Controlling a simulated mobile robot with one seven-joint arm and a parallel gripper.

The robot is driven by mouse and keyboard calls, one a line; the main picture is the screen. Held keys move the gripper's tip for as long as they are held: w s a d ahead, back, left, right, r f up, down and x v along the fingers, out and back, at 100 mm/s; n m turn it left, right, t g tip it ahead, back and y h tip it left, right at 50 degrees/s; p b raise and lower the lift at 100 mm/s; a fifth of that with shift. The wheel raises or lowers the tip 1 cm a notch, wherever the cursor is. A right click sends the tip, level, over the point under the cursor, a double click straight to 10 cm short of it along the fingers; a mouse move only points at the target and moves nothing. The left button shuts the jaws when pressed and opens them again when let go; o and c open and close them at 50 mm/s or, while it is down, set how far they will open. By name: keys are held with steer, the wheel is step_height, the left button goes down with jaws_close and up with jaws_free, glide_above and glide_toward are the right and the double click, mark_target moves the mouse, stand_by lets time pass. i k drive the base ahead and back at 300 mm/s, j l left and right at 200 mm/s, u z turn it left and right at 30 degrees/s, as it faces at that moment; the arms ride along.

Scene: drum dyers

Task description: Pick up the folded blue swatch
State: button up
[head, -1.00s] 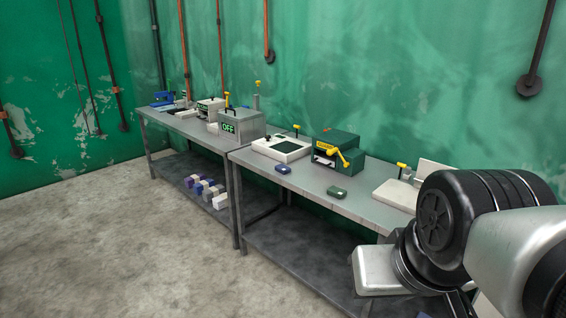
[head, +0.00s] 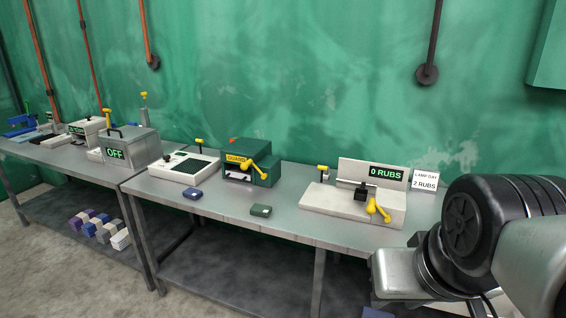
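The folded blue swatch (head: 193,194) is a small dark blue block lying flat near the front edge of the right-hand bench, in front of a white machine with a dark panel. A similar dark green folded piece (head: 261,211) lies to its right on the same bench. My arm fills the lower right of the head view, well to the right of the swatch and apart from it. My gripper's fingers do not show.
On the right bench (head: 227,202) stand the white machine (head: 184,168), a green guarded box with a yellow handle (head: 247,160) and a rub tester reading 0 RUBS (head: 345,208). A sign (head: 425,182) reads 2 RUBS.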

mark_target(192, 193)
steer(key=i+j+z, duration=0.2)
steer(key=i+j, duration=0.15)
steer(key=j, duration=0.3)
steer(key=i+j+z, duration=0.1)
steer(key=j, duration=0.25)
steer(key=i+j, duration=0.2)
steer(key=j, duration=0.15)
steer(key=i+j+z, duration=0.15)
steer(key=j, duration=0.25)
steer(key=i+j+z, duration=0.1)
steer(key=j, duration=0.25)
steer(key=i+j, duration=0.15)
steer(key=j, duration=0.2)
steer(key=i+j, duration=0.1)
steer(key=j, duration=0.25)
steer(key=i+j, duration=0.15)
steer(key=j, duration=0.25)
steer(key=i+j, duration=0.1)
steer(key=j, duration=0.25)
steer(key=i+j, duration=0.15)
steer(key=j, duration=0.2)
steer(key=i+j, duration=0.15)
steer(key=j, duration=0.2)
steer(key=i+j, duration=0.1)
steer(key=j, duration=0.25)
steer(key=z, duration=0.05)
